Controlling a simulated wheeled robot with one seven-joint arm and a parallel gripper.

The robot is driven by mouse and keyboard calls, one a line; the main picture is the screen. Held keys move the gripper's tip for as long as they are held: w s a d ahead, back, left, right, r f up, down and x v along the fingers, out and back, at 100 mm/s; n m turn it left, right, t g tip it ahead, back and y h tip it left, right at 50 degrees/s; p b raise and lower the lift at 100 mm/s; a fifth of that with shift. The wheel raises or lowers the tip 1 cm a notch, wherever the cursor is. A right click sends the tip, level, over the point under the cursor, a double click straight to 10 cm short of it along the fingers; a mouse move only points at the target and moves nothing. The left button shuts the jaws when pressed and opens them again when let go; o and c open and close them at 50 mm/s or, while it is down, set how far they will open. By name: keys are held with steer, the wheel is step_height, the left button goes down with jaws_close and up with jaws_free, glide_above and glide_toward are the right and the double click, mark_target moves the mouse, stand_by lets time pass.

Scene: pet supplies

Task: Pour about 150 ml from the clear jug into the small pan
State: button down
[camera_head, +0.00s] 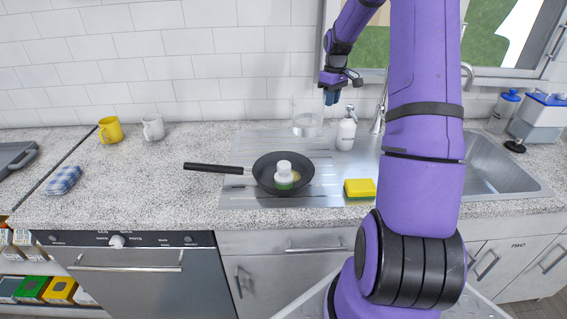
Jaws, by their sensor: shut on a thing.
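The clear jug (306,120) is a faint, see-through vessel at the back of the steel drainboard, near the tiled wall. It looks upright, with pale content low in it. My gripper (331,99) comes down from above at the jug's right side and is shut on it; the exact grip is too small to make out. Whether the jug touches the drainboard I cannot tell. The small pan (262,178) is dark with a black handle pointing left, and lies in front of the jug. A white bottle with a green label (284,173) appears to stand inside it, beside something yellowish.
A white pump bottle (346,131) stands close to the right of the jug and gripper. A yellow sponge (360,188) lies right of the pan. The sink (500,170) is farther right.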

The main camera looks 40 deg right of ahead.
mark_target(322, 110)
steer(key=shift+n, duration=0.4)
steer(key=s+d, duration=0.1)
steer(key=d, duration=0.1)
steer(key=s+d, duration=0.2)
steer(key=shift+s+d+r, duration=0.15)
steer(key=shift+r, duration=0.05)
steer(key=a+f+h, duration=0.4)
steer(key=f, duration=0.1)
steer(key=a+r+h, duration=0.1)
steer(key=a, duration=0.1)
steer(key=a+r+h, duration=0.3)
steer(key=a+h, duration=0.1)
steer(key=shift+s+a+r, duration=0.1)
steer(key=shift+r, duration=0.3)
steer(key=shift+a+f+h, duration=0.3)
steer(key=shift+h, duration=0.2)
steer(key=shift+a+f+h, duration=0.25)
steer(key=shift+a+h, duration=0.15)
steer(key=shift+a, duration=0.1)
